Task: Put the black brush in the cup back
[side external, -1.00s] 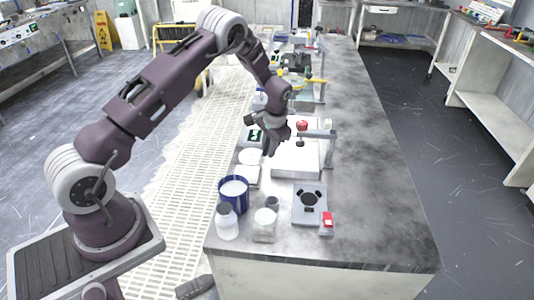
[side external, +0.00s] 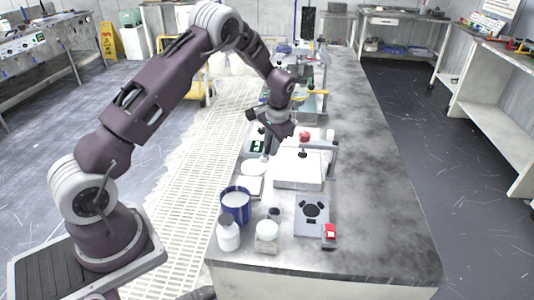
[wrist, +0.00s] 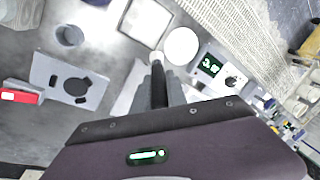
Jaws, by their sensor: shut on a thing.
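My gripper (wrist: 158,88) is shut on the black brush (wrist: 158,72), whose upright dark shaft stands between the two grey fingers in the wrist view. In the side view my gripper (side external: 269,150) is above the bench near the white disc, and the brush is too small to make out there. The cup (side external: 274,213) is a small dark grey cylinder on the bench, between the blue tub and the black-fixtured plate. It also shows at upper left in the wrist view (wrist: 70,36). The gripper is apart from it, farther back along the bench.
A blue tub (side external: 235,204), a white bottle (side external: 228,236) and a pale jar (side external: 266,236) crowd the cup. A plate with a black fixture (side external: 311,208) and a red-topped block (side external: 330,232) stand to its right. A white block (side external: 298,172) is behind. The bench's right side is clear.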

